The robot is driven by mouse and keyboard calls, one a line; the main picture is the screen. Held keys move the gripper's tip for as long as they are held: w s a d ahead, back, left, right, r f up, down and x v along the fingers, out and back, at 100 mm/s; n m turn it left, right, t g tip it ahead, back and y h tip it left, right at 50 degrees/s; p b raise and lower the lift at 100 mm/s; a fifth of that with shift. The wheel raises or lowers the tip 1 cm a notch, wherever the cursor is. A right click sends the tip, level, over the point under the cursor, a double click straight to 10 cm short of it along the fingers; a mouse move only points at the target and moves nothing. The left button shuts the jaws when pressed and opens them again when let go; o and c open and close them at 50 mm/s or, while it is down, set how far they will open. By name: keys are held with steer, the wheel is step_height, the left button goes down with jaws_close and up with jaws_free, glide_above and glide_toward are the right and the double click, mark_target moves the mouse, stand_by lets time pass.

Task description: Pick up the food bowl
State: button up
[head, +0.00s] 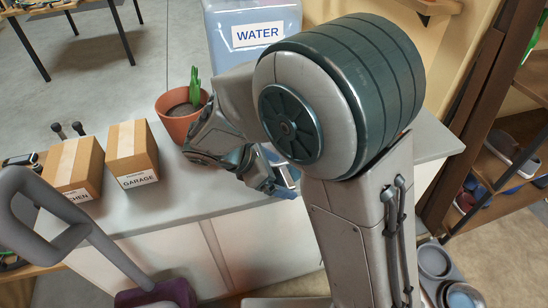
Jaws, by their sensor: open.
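Two round blue-grey bowls sit on a flat tray or mat (431,287) low at the bottom right, beside my arm's column. I cannot tell which is the food bowl. My gripper (286,182) is open, over the grey counter, well to the left of and above the bowls. My arm partly hides it and the counter behind it.
The grey counter (219,197) holds two cardboard boxes (74,167) (132,155), a potted plant (183,112) and a blue WATER container (252,32). A wooden shelf with shoes (510,154) stands at the right. A grey-handled purple tool (158,294) is at the bottom left.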

steer(key=shift+w+d+f, duration=0.1)
steer(key=shift+d+f, duration=0.1)
steer(key=shift+f, duration=0.05)
steer(key=c, duration=1.2)
steer(key=shift+c, duration=0.3)
steer(key=shift+r, duration=0.2)
